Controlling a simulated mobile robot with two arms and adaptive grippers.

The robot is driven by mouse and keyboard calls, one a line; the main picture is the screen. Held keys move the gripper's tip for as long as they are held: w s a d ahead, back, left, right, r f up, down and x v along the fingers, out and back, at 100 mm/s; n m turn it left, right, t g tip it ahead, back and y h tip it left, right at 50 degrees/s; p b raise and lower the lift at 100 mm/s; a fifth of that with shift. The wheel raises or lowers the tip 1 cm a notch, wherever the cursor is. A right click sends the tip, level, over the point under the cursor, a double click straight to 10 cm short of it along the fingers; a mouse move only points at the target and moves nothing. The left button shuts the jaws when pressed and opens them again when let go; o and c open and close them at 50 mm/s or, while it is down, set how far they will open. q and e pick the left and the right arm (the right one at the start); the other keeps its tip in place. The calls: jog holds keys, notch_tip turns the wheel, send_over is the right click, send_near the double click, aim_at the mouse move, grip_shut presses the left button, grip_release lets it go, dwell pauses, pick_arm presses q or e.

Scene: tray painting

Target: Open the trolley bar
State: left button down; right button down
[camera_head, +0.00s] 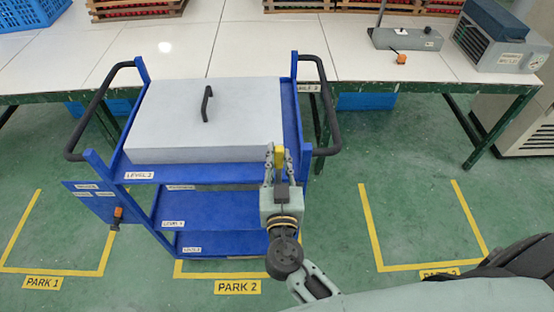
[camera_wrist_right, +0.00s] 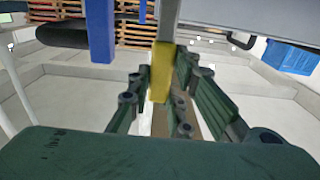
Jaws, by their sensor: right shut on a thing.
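The blue trolley (camera_head: 215,211) stands in front of the long white table. A large grey box with a black handle (camera_head: 205,103) rests on its top level. The trolley bar's yellow end (camera_head: 280,157) is at the front right of the top level. My right gripper (camera_head: 279,152) is shut on this yellow end, which also shows between the fingers in the right wrist view (camera_wrist_right: 161,74). A grey length (camera_wrist_right: 168,20) continues above the yellow end there. Most of the bar is hidden or hard to separate from the box. My left gripper is not in view.
Black side handles curve out at the trolley's left (camera_head: 97,105) and right (camera_head: 333,120). The white table (camera_head: 365,62) lies behind. Yellow floor markings (camera_head: 372,225) frame the parking spots; the floor to the right of the trolley is clear.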

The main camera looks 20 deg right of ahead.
jog(key=d, duration=0.1)
jog(key=s+d+b, duration=0.1)
jog(key=d, duration=0.1)
jog(key=shift+d, duration=0.3)
jog(key=c, duration=2)
grip_release()
jog(key=o, duration=0.4)
jog(key=shift+s+d, duration=0.1)
jog(key=shift+d, duration=0.05)
